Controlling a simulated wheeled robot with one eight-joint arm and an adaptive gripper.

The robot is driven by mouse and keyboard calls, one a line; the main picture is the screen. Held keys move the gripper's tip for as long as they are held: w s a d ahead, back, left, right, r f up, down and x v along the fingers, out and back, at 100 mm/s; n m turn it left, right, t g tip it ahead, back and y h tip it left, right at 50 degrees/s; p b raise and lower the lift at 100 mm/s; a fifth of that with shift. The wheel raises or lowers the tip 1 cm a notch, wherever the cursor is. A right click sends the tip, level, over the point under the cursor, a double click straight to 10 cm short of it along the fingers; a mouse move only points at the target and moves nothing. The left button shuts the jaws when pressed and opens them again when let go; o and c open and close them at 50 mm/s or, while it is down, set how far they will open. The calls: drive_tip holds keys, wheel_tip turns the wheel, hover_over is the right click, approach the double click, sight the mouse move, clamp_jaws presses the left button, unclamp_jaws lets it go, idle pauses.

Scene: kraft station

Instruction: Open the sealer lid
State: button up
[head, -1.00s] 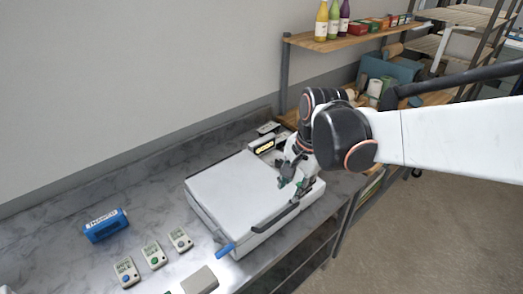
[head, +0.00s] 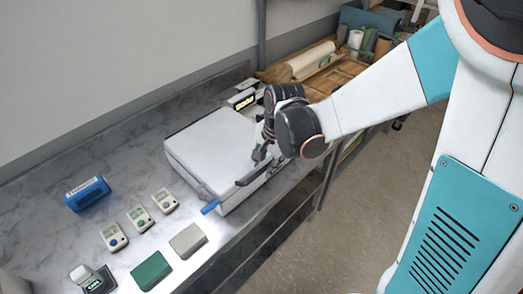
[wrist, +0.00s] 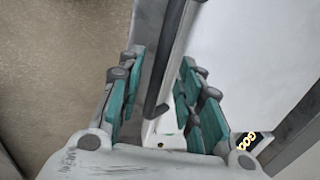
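The sealer is a white box with a pale flat lid (head: 215,148) on the grey counter, and the lid looks shut. A dark handle bar (head: 253,171) runs along its near right edge. My gripper (head: 262,157) is at the far part of that bar. In the wrist view, the handle (wrist: 172,60) passes between the teal-padded fingers of my gripper (wrist: 160,105). The fingers are open, one on each side of the bar, with visible gaps. The pale lid (wrist: 235,50) shows to the right. My wrist hides the sealer's far right corner in the head view.
A blue box (head: 87,194), several small button devices (head: 139,217), a grey block (head: 188,240) and a green block (head: 152,270) lie at the left and front. A wall rises behind; open floor (head: 385,190) lies right.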

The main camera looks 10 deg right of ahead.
drive_tip(key=shift+f, duration=0.3)
clamp_jaws()
drive_tip(key=shift+r, duration=0.1)
